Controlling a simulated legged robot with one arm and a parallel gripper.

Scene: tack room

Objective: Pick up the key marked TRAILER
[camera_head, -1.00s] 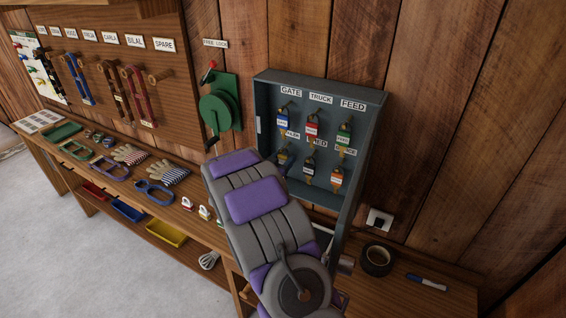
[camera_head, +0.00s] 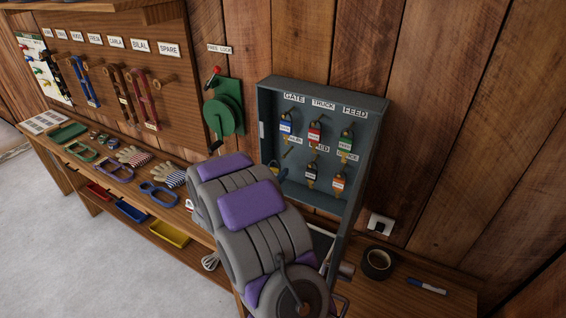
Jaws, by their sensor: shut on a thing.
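The grey key cabinet (camera_head: 358,165) is open on the wall, with labelled hooks in two rows. The lower left label, partly covered, ends in "ILER". The TRAILER key (camera_head: 274,168), with a yellow and blue look, shows just past the edge of my arm, below and left of its hook (camera_head: 289,152), which looks bare. My gripper (camera_head: 281,173) is almost wholly hidden behind my grey and purple arm; only a little shows by the key. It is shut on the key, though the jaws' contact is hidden.
Keys for GATE (camera_head: 286,125), TRUCK (camera_head: 315,132) and FEED (camera_head: 346,140) hang above. A tape roll (camera_head: 378,263) and marker (camera_head: 426,286) lie on the bench.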

